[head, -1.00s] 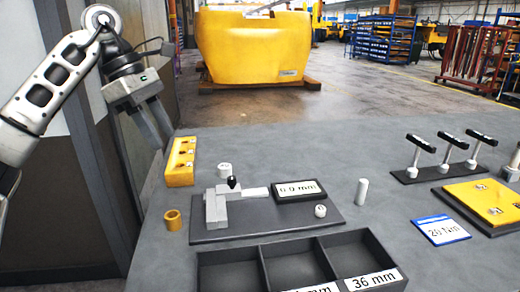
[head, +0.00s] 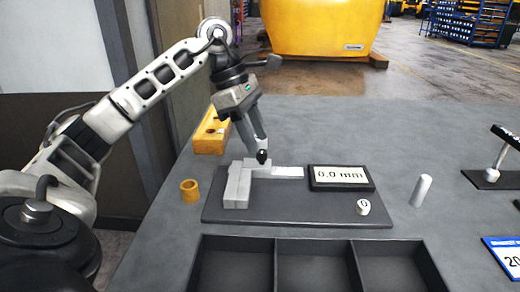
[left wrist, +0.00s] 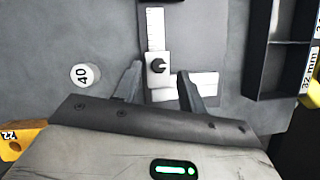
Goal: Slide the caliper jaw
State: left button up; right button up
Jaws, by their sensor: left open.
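The caliper (head: 237,187) is a pale metal block with a scale bar (head: 288,171), fixed on a dark grey plate (head: 300,210). Its sliding jaw carries a black knob (head: 262,157); in the left wrist view the jaw (left wrist: 158,87) and knob (left wrist: 158,66) lie between my fingers. The display (head: 341,177) beside it reads 0.0 mm. My left gripper (head: 259,143) is open, pointing down at the knob; its fingers (left wrist: 160,72) straddle the jaw in the left wrist view. I cannot tell whether they touch it. My right gripper is not in view.
A dark tray with compartments (head: 316,239) stands in front of the plate. A brass ring (head: 190,190), a yellow block (head: 210,140), a white button marked 0 (head: 363,207) and a white pin (head: 421,191) are nearby. A white cylinder marked 40 (left wrist: 84,76) shows in the left wrist view.

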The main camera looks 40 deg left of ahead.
aim_at(263, 152)
pick_arm(q)
jog(key=shift+x, duration=1.5)
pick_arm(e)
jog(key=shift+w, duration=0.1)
pick_arm(q)
jog(key=shift+c, duration=0.3)
grip_shut()
jog(key=shift+w+d+r, duration=0.1)
jog(key=shift+w+r, duration=0.05)
jog(key=w+d+p, duration=0.3)
jog(key=shift+d+r, duration=0.1)
jog(key=shift+d, duration=0.15)
jog(key=shift+w+d+f, duration=0.2)
jog(key=shift+w+d, duration=0.05)
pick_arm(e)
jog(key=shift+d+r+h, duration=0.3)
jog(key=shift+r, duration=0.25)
pick_arm(q)
jog(key=shift+o, duration=0.3)
grip_release()
